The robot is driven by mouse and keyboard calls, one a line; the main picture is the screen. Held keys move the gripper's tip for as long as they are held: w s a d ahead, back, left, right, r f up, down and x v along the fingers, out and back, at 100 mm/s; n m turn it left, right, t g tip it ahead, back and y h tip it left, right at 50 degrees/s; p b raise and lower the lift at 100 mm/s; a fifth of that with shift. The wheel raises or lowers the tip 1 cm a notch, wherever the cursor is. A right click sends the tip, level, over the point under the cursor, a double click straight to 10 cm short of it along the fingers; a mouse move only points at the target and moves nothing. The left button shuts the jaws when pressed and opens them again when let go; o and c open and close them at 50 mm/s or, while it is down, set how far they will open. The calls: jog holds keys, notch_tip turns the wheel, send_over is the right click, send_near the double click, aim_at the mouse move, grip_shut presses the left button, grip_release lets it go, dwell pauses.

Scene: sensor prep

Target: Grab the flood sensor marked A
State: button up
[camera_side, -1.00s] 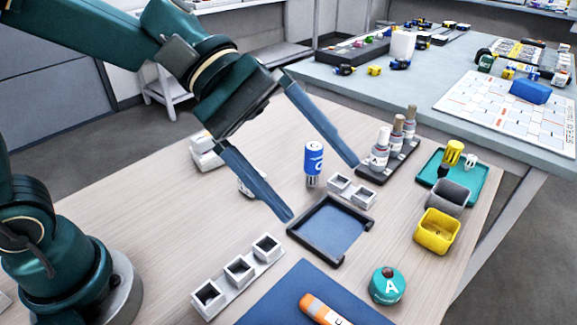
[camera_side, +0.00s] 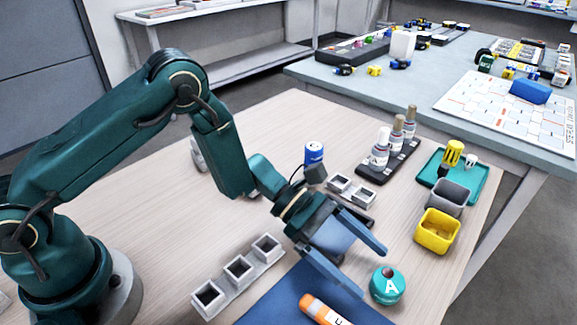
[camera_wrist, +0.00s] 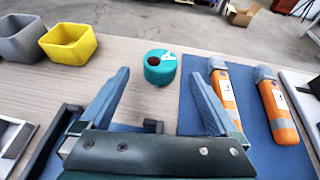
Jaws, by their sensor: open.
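The flood sensor marked A is a round teal puck (camera_side: 387,285) with a white A on it. It stands on the wooden table near the front right, beside the blue mat. In the wrist view the teal sensor (camera_wrist: 160,67) is ahead of the fingertips, roughly centred between them. My gripper (camera_side: 374,272) is open and empty, its two long blue fingers pointing toward the sensor. In the wrist view my gripper (camera_wrist: 164,75) shows both fingers spread wide, with the sensor beyond the tips and apart from them.
The blue mat (camera_side: 275,300) bears orange devices (camera_wrist: 279,112). A yellow bin (camera_side: 437,231) and a grey bin (camera_side: 447,196) stand behind the sensor. A dark tray lies partly under my gripper. A white three-socket holder (camera_side: 239,272) is left. Table around the sensor is clear.

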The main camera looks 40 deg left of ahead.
aim_at(380, 275)
jog(key=shift+x, duration=1.9)
jog(key=c, duration=1.4)
jog(key=shift+r, duration=0.1)
jog(key=shift+c, duration=0.5)
